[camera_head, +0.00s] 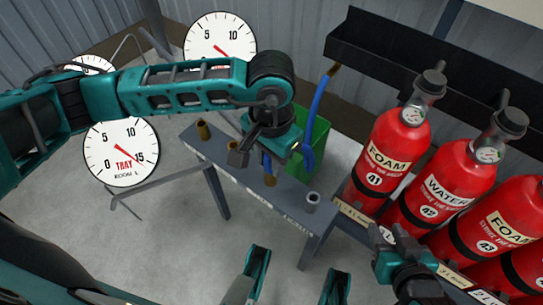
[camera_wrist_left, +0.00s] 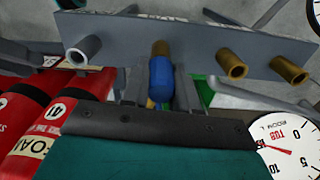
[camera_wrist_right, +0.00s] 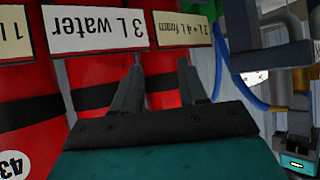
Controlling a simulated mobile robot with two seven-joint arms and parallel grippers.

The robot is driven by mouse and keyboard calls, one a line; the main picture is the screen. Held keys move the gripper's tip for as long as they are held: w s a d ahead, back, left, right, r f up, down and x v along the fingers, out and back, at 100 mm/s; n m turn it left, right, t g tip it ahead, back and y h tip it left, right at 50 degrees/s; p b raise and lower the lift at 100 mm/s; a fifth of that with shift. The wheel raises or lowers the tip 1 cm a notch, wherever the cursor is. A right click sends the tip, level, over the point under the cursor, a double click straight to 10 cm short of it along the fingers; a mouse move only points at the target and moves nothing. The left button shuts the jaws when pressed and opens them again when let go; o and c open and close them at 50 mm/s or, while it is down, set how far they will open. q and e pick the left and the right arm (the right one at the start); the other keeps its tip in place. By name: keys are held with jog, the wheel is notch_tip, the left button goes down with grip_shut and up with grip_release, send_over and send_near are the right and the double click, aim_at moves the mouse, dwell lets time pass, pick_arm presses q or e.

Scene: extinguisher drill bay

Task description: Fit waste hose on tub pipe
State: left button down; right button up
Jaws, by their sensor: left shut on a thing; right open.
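In the head view my left gripper (camera_head: 266,158) is over the grey pipe rack (camera_head: 222,152), shut on the end of the blue waste hose (camera_head: 316,112). Two other brass pipes (camera_wrist_left: 231,65) (camera_wrist_left: 289,72) and one grey pipe (camera_wrist_left: 83,50) are bare. My right gripper (camera_wrist_right: 158,80) is open and empty, before the red extinguishers.
Red extinguishers (camera_head: 395,150) stand in a row at the right, with labels below. A black trough (camera_head: 385,62) is behind them. A green container (camera_head: 312,135) is behind the rack.

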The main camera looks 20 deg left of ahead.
pick_arm(q)
jog(key=c, duration=0.8)
grip_release()
notch_tip(320, 180, up, 13)
jog(key=p, duration=0.3)
pick_arm(e)
jog(key=r, duration=0.3)
jog(key=shift+w+a+r, duration=0.1)
jog(key=shift+a+r, duration=0.15)
jog(key=shift+r, duration=0.15)
pick_arm(q)
jog(key=shift+s, duration=0.1)
